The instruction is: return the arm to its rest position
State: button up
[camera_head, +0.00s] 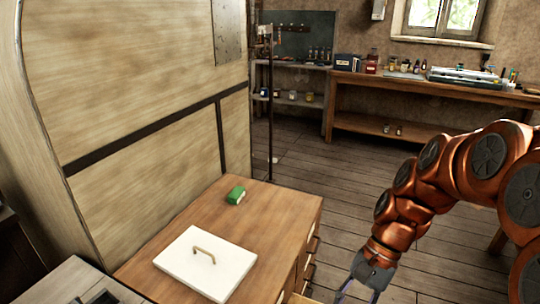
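My orange arm (435,190) reaches in from the right edge and bends down toward the lower middle of the head view. My gripper (362,288) hangs at the bottom edge, right of the wooden cabinet (285,208) and apart from its top. Its fingers are partly cut off by the frame, so I cannot tell whether it is open or shut, or whether it holds anything.
A tall wooden panel (130,80) stands at left. A workbench (430,88) with bottles is at the back. The plank floor (340,165) between is clear.

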jog(key=s+d+r+n+t+h+p, duration=0.2)
jog(key=s+r+n+h+p, duration=0.3)
jog(key=s, duration=0.8)
notch_tip(320, 180, up, 3)
jog(key=d+n+p, duration=0.1)
jog(key=n+p, duration=0.1)
jog(key=n, duration=0.1)
jog(key=shift+d+t, duration=0.15)
jog(key=shift+t, duration=0.15)
jog(key=shift+r, duration=0.1)
